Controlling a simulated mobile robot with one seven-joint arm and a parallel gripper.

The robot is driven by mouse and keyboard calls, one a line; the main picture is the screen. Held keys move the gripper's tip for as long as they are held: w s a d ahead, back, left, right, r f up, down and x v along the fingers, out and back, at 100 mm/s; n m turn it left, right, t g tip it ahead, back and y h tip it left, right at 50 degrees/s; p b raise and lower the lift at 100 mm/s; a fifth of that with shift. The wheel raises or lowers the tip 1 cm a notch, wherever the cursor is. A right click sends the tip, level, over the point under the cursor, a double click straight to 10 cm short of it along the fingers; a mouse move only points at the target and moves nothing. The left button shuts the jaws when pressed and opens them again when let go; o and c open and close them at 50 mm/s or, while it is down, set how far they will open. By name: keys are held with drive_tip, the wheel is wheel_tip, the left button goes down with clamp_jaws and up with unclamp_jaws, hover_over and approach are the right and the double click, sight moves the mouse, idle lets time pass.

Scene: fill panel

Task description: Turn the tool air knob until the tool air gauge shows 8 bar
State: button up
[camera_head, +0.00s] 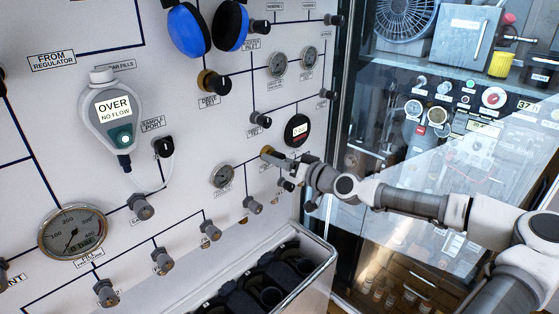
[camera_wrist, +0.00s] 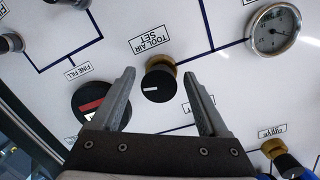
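The tool air knob (camera_wrist: 158,87) is black with a white mark and a brass collar. Its label, upside down in the wrist view, reads TOOL AIR SET. In the head view only its brass part (camera_head: 265,151) clearly shows; my gripper covers the rest. My gripper (camera_wrist: 159,73) is open, its fingers on either side of the knob in the picture, with gaps; I cannot tell the depth. It also shows in the head view (camera_head: 283,162). A round white gauge (camera_wrist: 275,29) by the knob, likely tool air, is also left of it in the head view (camera_head: 222,176); its reading is illegible.
A black digital gauge (camera_head: 297,129) with a red band sits just above my gripper. Other panel knobs are close by, including one below (camera_head: 253,205). An open bin (camera_head: 325,258) with black holders stands below. A glass-fronted cabinet (camera_head: 345,110) is at right.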

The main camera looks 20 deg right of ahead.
drive_tip(key=b+v, duration=0.2)
drive_tip(key=v, duration=1.5)
drive_tip(key=shift+s, duration=0.2)
drive_tip(key=shift+d+f, duration=0.1)
idle(2.1)
